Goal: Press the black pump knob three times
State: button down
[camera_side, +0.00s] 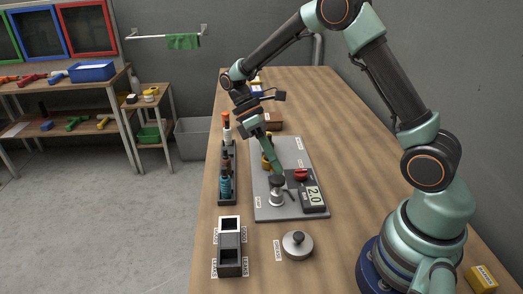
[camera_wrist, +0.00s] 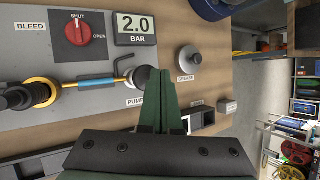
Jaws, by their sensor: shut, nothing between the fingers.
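The pump (camera_side: 276,197) is a silver cylinder with a dark knob (camera_side: 277,181) on top, standing upright on a grey panel (camera_side: 262,207). In the wrist view the pump (camera_wrist: 138,78) sits beside the PUMP label, partly hidden behind my fingers. My gripper (camera_side: 278,173) has green fingers that are shut, with nothing between them, and points down with its tips at the top of the knob. In the wrist view my gripper (camera_wrist: 158,74) covers part of the pump. I cannot tell whether the tips touch the knob.
A red valve knob (camera_side: 300,174) and a gauge (camera_side: 313,197) reading 2.0 bar stand right of the pump. A bottle rack (camera_side: 234,198) is left of the panel. A black-and-white bin (camera_side: 229,262) and a grey grease pot (camera_side: 298,244) stand in front.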

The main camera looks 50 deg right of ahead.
aim_at(277, 179)
jog(key=shift+f, duration=0.1)
dwell(0.6)
jog(key=shift+f, duration=0.35)
jog(key=shift+f, duration=1.25)
dwell(1.3)
dwell(0.3)
jog(key=shift+r, duration=1.7)
jog(key=shift+r, duration=2.5)
jog(key=shift+r, duration=0.1)
